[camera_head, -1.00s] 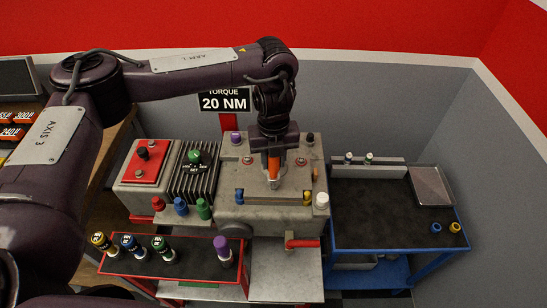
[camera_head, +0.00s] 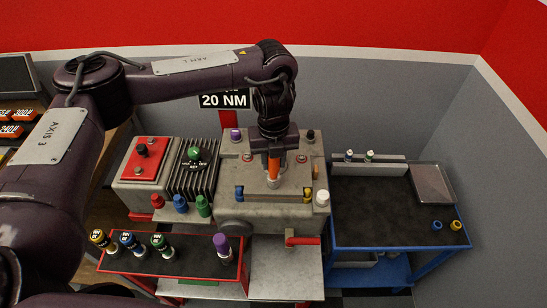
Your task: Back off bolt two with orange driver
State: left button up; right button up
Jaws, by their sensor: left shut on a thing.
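My left gripper (camera_head: 274,149) points straight down over the grey gearbox-like block (camera_head: 240,207). It is shut on the orange driver (camera_head: 273,168), which stands upright with its tip down at the small plate on top of the block. Whether the tip sits on a bolt is too small to tell. Other bolts on the block have coloured heads: purple (camera_head: 236,135), black (camera_head: 310,135), blue (camera_head: 239,193) and yellow (camera_head: 308,195). My right gripper does not show.
A red-edged tray (camera_head: 190,265) in front holds several drivers, one with a purple handle (camera_head: 221,243). A blue-framed cart (camera_head: 385,244) stands at the right with mostly bare top. A white-capped post (camera_head: 322,198) and red handle (camera_head: 302,241) are by the block.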

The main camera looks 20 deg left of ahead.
pick_arm(q)
jog(key=shift+f+b, duration=0.3)
jog(key=shift+f, duration=0.25)
jog(key=shift+r+n+p, duration=0.2)
jog(key=shift+n+p, duration=0.5)
jog(key=shift+n, duration=0.2)
jog(key=shift+f, duration=0.1)
jog(key=shift+n, duration=0.3)
